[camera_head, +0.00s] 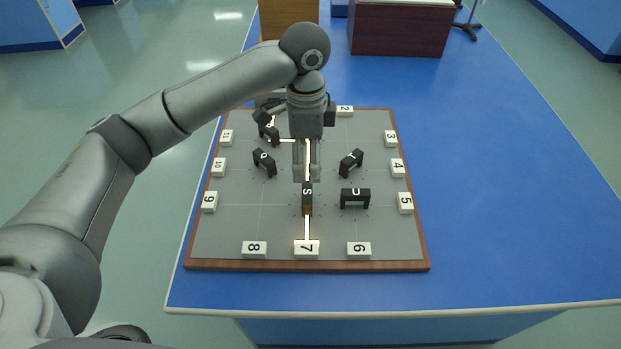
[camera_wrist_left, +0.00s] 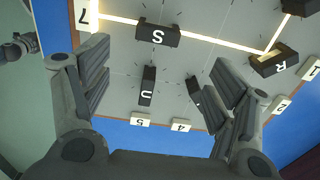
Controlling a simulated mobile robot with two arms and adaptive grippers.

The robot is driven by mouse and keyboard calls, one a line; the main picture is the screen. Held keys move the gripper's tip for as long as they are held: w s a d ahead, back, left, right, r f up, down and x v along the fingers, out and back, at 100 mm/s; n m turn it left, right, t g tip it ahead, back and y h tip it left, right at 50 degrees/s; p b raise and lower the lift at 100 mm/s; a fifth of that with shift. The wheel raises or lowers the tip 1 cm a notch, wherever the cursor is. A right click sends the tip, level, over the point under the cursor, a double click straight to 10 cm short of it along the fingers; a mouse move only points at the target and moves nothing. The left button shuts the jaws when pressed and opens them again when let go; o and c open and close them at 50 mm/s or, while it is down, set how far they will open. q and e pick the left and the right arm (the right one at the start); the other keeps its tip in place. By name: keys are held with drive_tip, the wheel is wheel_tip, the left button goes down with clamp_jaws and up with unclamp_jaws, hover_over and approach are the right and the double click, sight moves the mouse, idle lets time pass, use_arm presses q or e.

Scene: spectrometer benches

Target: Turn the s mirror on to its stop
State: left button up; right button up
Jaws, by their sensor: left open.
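The s mirror (camera_head: 307,197) is a small black block with a white S, standing on the grey board (camera_head: 260,226) in front of the number 7 block. A bright beam line runs along the board past it to the 7. My left gripper (camera_head: 306,177) is open and empty above the board, just behind the s mirror in the head view. In the left wrist view the s mirror (camera_wrist_left: 157,36) lies beyond the fingers, near the top, and the open fingertips (camera_wrist_left: 160,85) are apart from it. My right gripper is not in view.
The u mirror (camera_head: 355,197) stands close to the right of the s mirror. Other black mirrors stand farther back, including one at right (camera_head: 351,161) and one at left (camera_head: 264,162). White number blocks line the board's edge, such as 7 (camera_head: 306,249). The blue table (camera_head: 490,200) is clear at right.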

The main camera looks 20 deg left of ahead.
sight(307, 192)
use_arm(q)
drive_tip(key=f, duration=0.9)
drive_tip(key=shift+s, duration=0.2)
drive_tip(key=shift+f+p, duration=0.3)
drive_tip(key=shift+f, duration=0.45)
drive_tip(key=c, duration=1)
drive_tip(key=shift+r+p, duration=0.15)
drive_tip(key=shift+p, duration=0.25)
drive_tip(key=n+p, duration=0.7)
drive_tip(key=p, duration=0.4)
drive_tip(key=shift+r, duration=0.15)
drive_tip(key=shift+f+n+p, duration=0.2)
drive_tip(key=shift+n+p, duration=0.8)
drive_tip(key=shift+p, duration=0.3)
